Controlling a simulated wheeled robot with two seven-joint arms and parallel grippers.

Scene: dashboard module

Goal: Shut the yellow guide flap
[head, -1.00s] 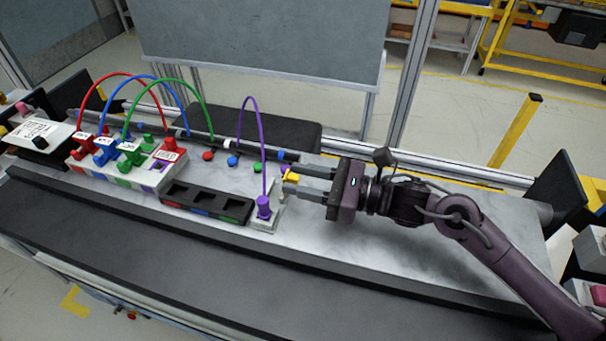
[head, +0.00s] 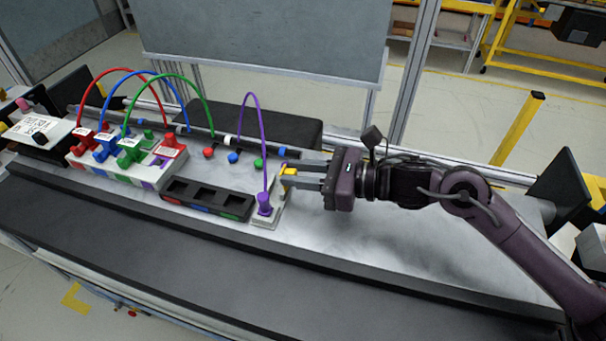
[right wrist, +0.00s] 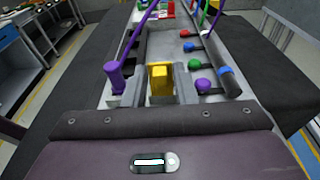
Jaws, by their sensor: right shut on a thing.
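The yellow guide flap (head: 288,173) is a small yellow piece at the right end of the row of parts, just right of the purple plug (head: 264,205). My right gripper (head: 295,173) reaches in from the right and is shut on the flap at its fingertips. In the right wrist view the yellow flap (right wrist: 161,80) stands between the two grey fingers of the gripper (right wrist: 158,92). The flap's lower part and hinge are hidden, so its exact angle cannot be told. My left gripper does not show.
A purple cable (head: 246,96) arches close to the gripper's left. A black tray (head: 205,200) and a block with red, blue and green plugs (head: 113,166) lie further left. Coloured knobs (head: 233,158) line the rear bar. The bench right of the gripper is clear.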

